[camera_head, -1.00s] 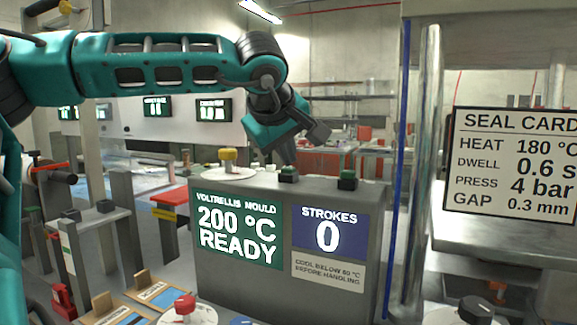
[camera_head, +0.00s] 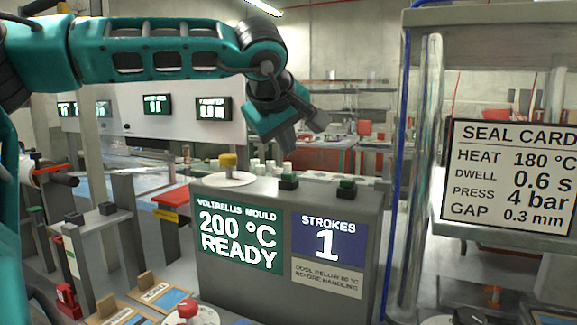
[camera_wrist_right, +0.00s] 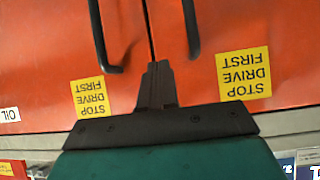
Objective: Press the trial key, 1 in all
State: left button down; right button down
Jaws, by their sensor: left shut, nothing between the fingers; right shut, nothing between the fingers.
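A grey moulder box (camera_head: 335,285) stands in the middle of the head view. Its green display (camera_head: 238,238) reads 200 °C READY and its blue display (camera_head: 328,237) reads STROKES 1. My right gripper (camera_wrist_right: 157,82) is shut and empty in the right wrist view, before orange doors.
A clear post and the SEAL CARD sign (camera_head: 512,178) stand at right. A red knob (camera_head: 187,308) is in front. Orange doors (camera_wrist_right: 210,30) with black handles fill the right wrist view.

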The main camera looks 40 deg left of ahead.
aim_at(286, 174)
pick_arm(q)
notch_tip(286, 174, up, 4)
jog(key=shift+f+p, duration=0.25)
jog(key=shift+p, duration=0.95)
jog(key=shift+f, duration=0.1)
